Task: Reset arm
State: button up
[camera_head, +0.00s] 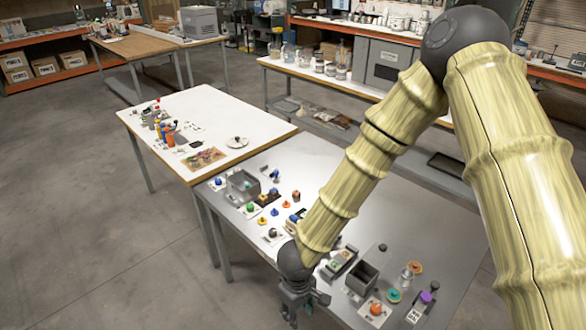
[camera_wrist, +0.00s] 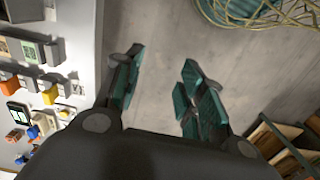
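My arm reaches down from the upper right in the head view, with pale, bamboo-like links. My gripper (camera_head: 303,303) is at the front edge of the grey table (camera_head: 440,235), pointing down. In the wrist view my gripper (camera_wrist: 162,80) has its two teal-padded fingers apart, with only bare floor between them. It is open and holds nothing. The grey table's objects are off to the left in the wrist view, apart from the fingers.
An open grey box (camera_head: 362,277), an orange knob (camera_head: 376,309) and a purple knob (camera_head: 426,297) stand right of my gripper. A white table (camera_head: 220,115) adjoins behind. A round basket (camera_wrist: 260,12) is on the floor. Floor at the left (camera_head: 90,220) is clear.

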jog(key=s+d+f+m+h+b, duration=0.1)
jog(key=s+d+f+m+b, duration=0.2)
jog(key=s+d+f+b, duration=0.45)
jog(key=s+d+f+m+b, duration=0.2)
jog(key=s+d+f, duration=0.3)
jog(key=d+f, duration=0.65)
jog(key=s+d+f+m+b, duration=0.1)
jog(key=s+f+m+b, duration=0.1)
jog(key=s+f, duration=0.2)
jog(key=s+d+f+m+y+b, duration=0.1)
jog(key=s+f+m+b, duration=0.1)
jog(key=s+f, duration=0.3)
jog(key=s, duration=0.2)
jog(key=shift+s+d, duration=0.25)
jog(key=shift+s, duration=0.05)
